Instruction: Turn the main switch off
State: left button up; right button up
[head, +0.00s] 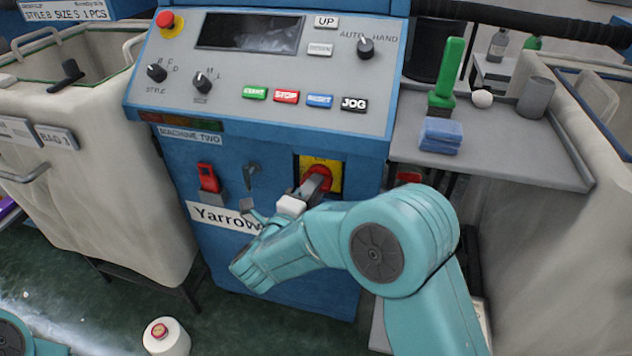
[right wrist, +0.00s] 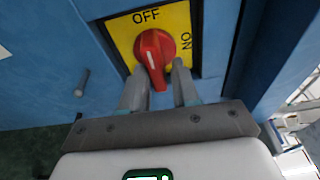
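The main switch is a red rotary knob (right wrist: 155,50) on a yellow plate (right wrist: 122,34) on the blue machine front. OFF is printed at the top of the plate and ON at its right side. The knob's white mark lies roughly in line with OFF. The knob also shows in the head view (head: 318,177), partly behind my gripper. My right gripper (right wrist: 160,80) has one finger on each side of the knob's handle and appears closed on it. In the head view, only a teal piece of my left arm shows at bottom left; its gripper is out of view.
Above the switch is the control panel (head: 225,78) with knobs and coloured buttons. A red switch (head: 208,177) and a small grey lever (head: 251,172) are left of the plate. A side shelf (head: 500,155) stands right, a fabric bin (head: 90,190) left. A yarn cone (head: 168,338) stands on the floor.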

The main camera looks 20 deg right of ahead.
jog(key=shift+s+d+b+v, duration=0.15)
jog(key=shift+b+v, duration=0.15)
jog(key=shift+v, duration=0.65)
jog(key=shift+s+d+b+v, duration=0.1)
jog(key=shift+b+v, duration=0.15)
jog(key=shift+v, duration=0.7)
jog(key=shift+s+d+b+v, duration=0.15)
jog(key=shift+b+v, duration=0.15)
jog(key=shift+v, duration=0.6)
